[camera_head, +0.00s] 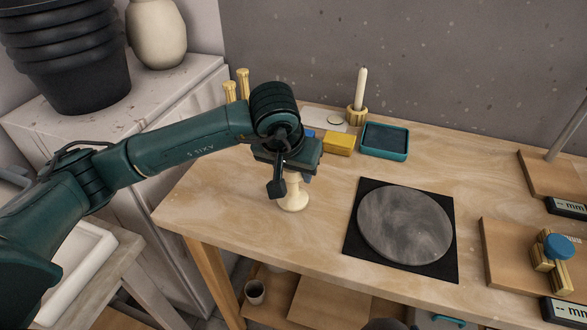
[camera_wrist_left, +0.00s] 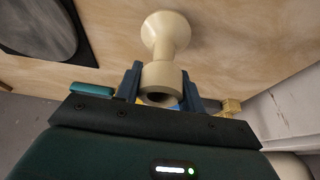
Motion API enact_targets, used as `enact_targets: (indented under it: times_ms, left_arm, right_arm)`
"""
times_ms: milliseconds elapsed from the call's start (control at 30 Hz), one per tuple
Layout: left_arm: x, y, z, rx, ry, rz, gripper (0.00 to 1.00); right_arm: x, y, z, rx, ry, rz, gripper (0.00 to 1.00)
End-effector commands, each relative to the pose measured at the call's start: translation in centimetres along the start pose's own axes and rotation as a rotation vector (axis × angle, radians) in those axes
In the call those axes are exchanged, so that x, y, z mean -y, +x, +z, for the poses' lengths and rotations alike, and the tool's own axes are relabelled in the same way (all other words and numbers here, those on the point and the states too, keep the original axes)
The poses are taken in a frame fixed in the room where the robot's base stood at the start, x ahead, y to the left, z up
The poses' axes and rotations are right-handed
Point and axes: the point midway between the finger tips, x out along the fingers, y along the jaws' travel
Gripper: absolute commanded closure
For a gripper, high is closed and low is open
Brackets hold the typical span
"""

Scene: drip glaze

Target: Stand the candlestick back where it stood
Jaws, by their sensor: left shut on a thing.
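The cream candlestick (camera_head: 294,199) is upright over the left part of the wooden table, with its wide round foot down. My left gripper (camera_head: 291,178) is shut on its upper part. In the left wrist view the candlestick (camera_wrist_left: 166,38) sits between the two blue fingers, its hollow cup end towards the camera. The foot is at or very close to the tabletop; I cannot tell whether it touches. The gripper hides the top of the candlestick in the head view. My right gripper is not in view.
A black mat (camera_head: 352,251) with a grey round slab (camera_head: 405,224) lies to the right. Behind are a yellow block (camera_head: 339,143), a teal tray (camera_head: 385,154), a candle (camera_head: 360,88) in a brass holder and a pale sheet (camera_head: 318,117). Bare wood surrounds the foot.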

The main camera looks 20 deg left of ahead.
Motion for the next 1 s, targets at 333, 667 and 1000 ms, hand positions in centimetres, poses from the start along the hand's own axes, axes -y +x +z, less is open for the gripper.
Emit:
enact_targets:
  times_ms: [333, 667, 1000]
  left_arm:
    - [0.00, 0.60, 0.21, -0.002, 0.000, 0.000, 0.90]
    - [0.00, 0.75, 0.27, -0.002, 0.000, 0.000, 0.90]
    - [0.00, 0.77, 0.30, -0.001, 0.000, 0.000, 0.36]
  right_arm:
    - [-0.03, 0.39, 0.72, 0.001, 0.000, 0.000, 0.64]
    - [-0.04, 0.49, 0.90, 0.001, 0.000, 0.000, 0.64]
    - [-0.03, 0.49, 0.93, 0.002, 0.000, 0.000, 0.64]
